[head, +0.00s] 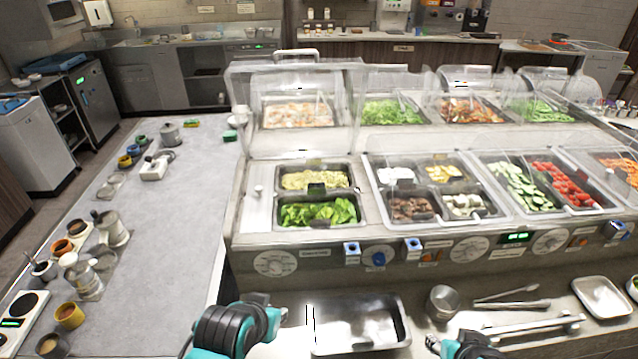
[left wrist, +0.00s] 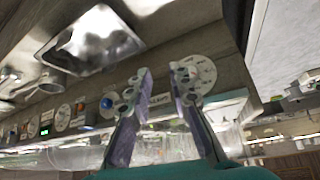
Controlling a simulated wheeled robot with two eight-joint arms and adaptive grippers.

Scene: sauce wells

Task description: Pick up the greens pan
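The greens pan (head: 319,213), a dark pan of bright green leaves, sits in the front-left well of the salad bar in the head view. A pan of pale yellow-green food (head: 315,179) sits right behind it. My left gripper (head: 278,312) is low in front of the counter, apart from the greens pan. In the left wrist view my left gripper (left wrist: 161,80) shows two spread fingers with nothing between them. Only a dark part of my right gripper (head: 436,344) shows at the bottom edge of the head view; its fingers are unclear.
An empty metal pan (head: 357,325) lies on the front ledge, also in the left wrist view (left wrist: 92,40). A metal cup (head: 442,303), tongs (head: 507,293) and a white tray (head: 602,297) are to its right. Clear guards (head: 300,80) cover the back row.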

